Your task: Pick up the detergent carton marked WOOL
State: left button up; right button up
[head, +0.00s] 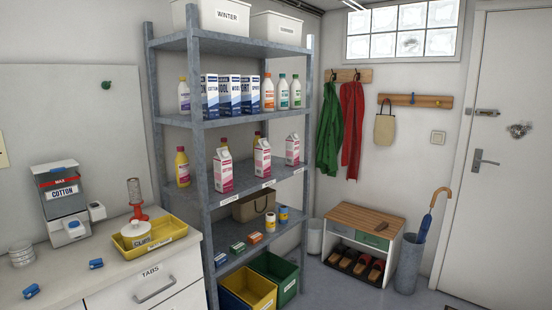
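Several blue-and-white detergent cartons stand in a tight row on the upper shelf of the grey rack. The WOOL carton (229,91) appears to be second from the left. Its label reads only "OOL", because the COTTON carton (210,97) at its left covers the first letter. On its right are a carton with a partly hidden label (247,92) and others beyond it. The cartons look upright and close together. Neither of my grippers is in view.
White and coloured bottles (282,92) flank the row. Pink cartons (262,158) stand on the shelf below. The grey rack's front post (204,190) rises just left of the cartons. The white counter (100,275) at left holds a dispenser (60,185) and yellow tray (172,228).

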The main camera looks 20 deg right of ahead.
aim_at(262, 150)
jog(key=i+l, duration=0.1)
jog(key=l, duration=0.95)
jog(key=i+l, duration=0.15)
jog(key=l, duration=0.35)
jog(key=i+l, duration=0.1)
jog(key=l, duration=0.4)
